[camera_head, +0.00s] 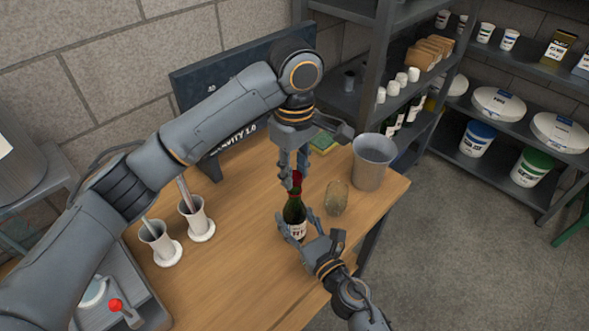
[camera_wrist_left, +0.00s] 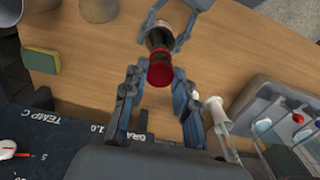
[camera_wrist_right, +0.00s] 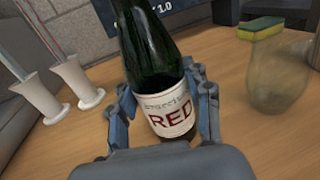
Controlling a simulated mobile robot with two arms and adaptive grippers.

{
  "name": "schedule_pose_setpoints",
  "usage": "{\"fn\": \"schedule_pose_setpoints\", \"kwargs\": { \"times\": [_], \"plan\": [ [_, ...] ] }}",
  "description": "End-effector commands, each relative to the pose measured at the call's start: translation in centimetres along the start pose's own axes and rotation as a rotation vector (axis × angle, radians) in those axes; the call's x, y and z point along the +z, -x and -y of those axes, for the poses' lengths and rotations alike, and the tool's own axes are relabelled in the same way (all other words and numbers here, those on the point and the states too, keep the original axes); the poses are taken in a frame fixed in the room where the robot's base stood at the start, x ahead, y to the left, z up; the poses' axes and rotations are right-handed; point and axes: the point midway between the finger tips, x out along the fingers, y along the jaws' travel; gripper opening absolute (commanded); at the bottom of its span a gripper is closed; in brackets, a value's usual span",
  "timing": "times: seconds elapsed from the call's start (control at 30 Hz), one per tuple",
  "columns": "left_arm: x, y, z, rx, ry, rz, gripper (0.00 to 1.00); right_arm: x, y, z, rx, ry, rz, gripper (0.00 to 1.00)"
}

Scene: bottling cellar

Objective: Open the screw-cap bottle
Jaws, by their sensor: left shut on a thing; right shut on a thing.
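The screw-cap bottle (camera_head: 294,211) stands upright on the wooden table, dark green with a white label reading RED (camera_wrist_right: 168,114). Its red cap (camera_head: 297,180) is on top and also shows in the left wrist view (camera_wrist_left: 160,70). My left gripper (camera_head: 294,174) comes down from above and is shut on the red cap, with its fingers on either side. My right gripper (camera_head: 298,222) is shut on the lower body of the bottle, around the label. In the right wrist view its fingers (camera_wrist_right: 166,103) flank the bottle. The cap lies outside that view.
A clear glass (camera_head: 337,198) stands close right of the bottle, with a grey bucket (camera_head: 372,162) behind it. A sponge (camera_head: 324,143) lies farther back. Two white cylinders (camera_head: 197,219) stand left, near a grey tray (camera_head: 145,296). A dark board (camera_head: 235,75) stands behind. The table's front is clear.

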Motion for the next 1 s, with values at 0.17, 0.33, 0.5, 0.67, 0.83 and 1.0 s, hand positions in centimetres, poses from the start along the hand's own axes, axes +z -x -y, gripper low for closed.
{"fn": "schedule_pose_setpoints", "kwargs": {
  "times": [0.17, 0.33, 0.5, 0.67, 0.83, 1.0],
  "plan": [
    [-0.1, 1.8, -0.1, 0.004, 0.000, -0.004, 0.00, -0.1, 0.0, 0.0, 0.000, 0.000, -0.001, 0.00],
    [-0.1, 3.6, 0.0, 0.002, 0.001, -0.003, 0.00, -0.1, 0.0, 0.0, 0.000, 0.000, -0.001, 0.00],
    [0.0, 4.0, 0.0, -0.001, 0.001, 0.000, 0.00, -0.1, 0.0, 0.0, 0.000, 0.000, -0.001, 0.00],
    [0.0, 4.0, 0.0, 0.000, 0.000, 0.000, 0.00, -0.1, 0.0, 0.0, 0.000, 0.000, -0.001, 0.57],
    [0.0, 4.0, 0.0, 0.000, 0.000, 0.000, 0.00, -0.1, 0.0, 0.0, 0.000, 0.000, -0.001, 0.76],
    [0.0, 4.0, 0.0, 0.000, 0.000, 0.000, 0.00, 0.0, 0.0, 0.0, 0.000, 0.000, -0.001, 0.76]
  ]
}}
